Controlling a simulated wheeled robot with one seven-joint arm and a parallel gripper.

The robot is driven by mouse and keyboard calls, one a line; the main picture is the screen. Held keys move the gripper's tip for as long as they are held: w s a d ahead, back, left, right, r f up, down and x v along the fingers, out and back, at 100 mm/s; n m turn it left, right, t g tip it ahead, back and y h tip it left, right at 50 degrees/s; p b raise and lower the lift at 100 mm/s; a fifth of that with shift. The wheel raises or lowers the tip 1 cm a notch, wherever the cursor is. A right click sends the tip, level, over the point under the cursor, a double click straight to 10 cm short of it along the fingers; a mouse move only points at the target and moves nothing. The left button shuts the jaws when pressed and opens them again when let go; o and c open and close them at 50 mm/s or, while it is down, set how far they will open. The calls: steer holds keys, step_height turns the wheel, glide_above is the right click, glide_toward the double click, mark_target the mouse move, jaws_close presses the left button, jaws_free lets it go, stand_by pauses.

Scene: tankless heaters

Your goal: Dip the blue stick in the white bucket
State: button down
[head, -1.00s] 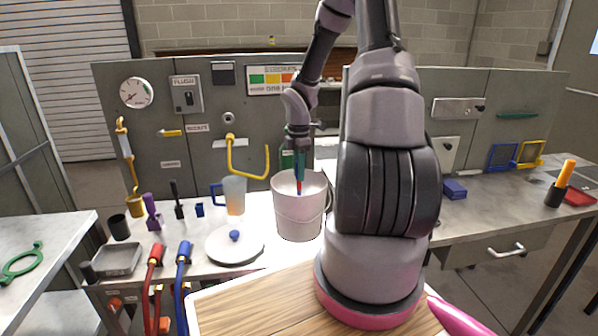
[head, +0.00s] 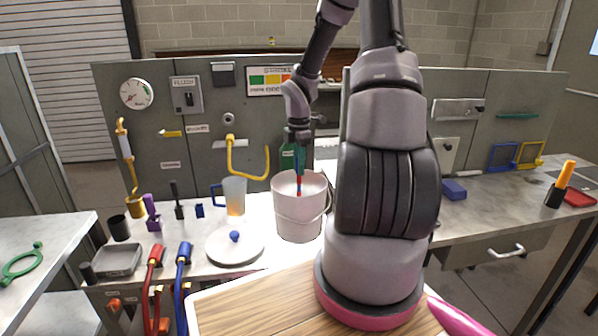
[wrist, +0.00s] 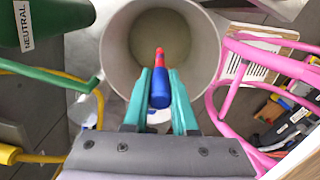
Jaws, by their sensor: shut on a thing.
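The white bucket (head: 298,218) stands upright on the metal bench in the head view, its open mouth facing up. In the wrist view I look down into the bucket (wrist: 112,42), which holds pale greenish-grey contents. My gripper (head: 299,168) is above the bucket mouth, pointing down. Its teal fingers are shut on the blue stick (head: 298,187), which has a red lower end. In the wrist view my gripper (wrist: 160,92) has the stick (wrist: 160,90) between its fingers. The red end points into the bucket; I cannot tell whether it touches the contents.
A round white lid (head: 235,246) with a blue knob lies left of the bucket. A blue-handled jug (head: 234,195) stands behind it. A green container marked NEUTRAL (wrist: 50,22) is close to the bucket. Yellow pipe (head: 248,160) hangs behind on the panel.

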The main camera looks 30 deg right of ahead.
steer(key=shift+r, duration=5.9)
